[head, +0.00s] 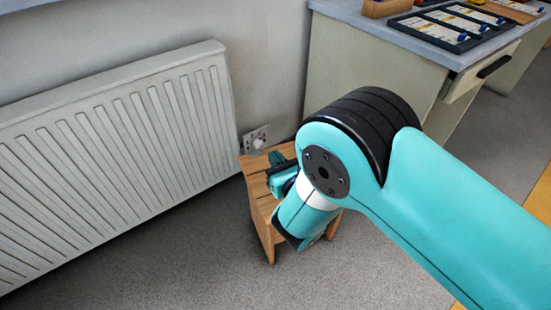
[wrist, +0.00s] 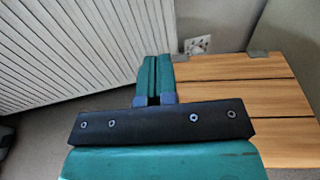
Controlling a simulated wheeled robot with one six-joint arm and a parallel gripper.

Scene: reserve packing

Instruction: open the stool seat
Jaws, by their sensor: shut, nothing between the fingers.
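The wooden stool (head: 262,208) stands on the floor close to the wall, mostly hidden behind my arm in the head view. Its slatted seat (wrist: 240,90) looks flat and down in the wrist view, with two small grey fittings along its far edge. My gripper (wrist: 154,60) is shut and empty, its fingers side by side at the seat's left edge. In the head view my gripper (head: 277,158) is over or beside the seat's left part. I cannot tell whether the fingertips touch the seat or how high they are.
A white radiator (head: 120,155) is on the wall left of the stool. A wall socket (head: 256,139) is behind the stool. A cabinet (head: 375,70) with trays on top stands at the right. Grey floor (head: 140,265) is clear in front.

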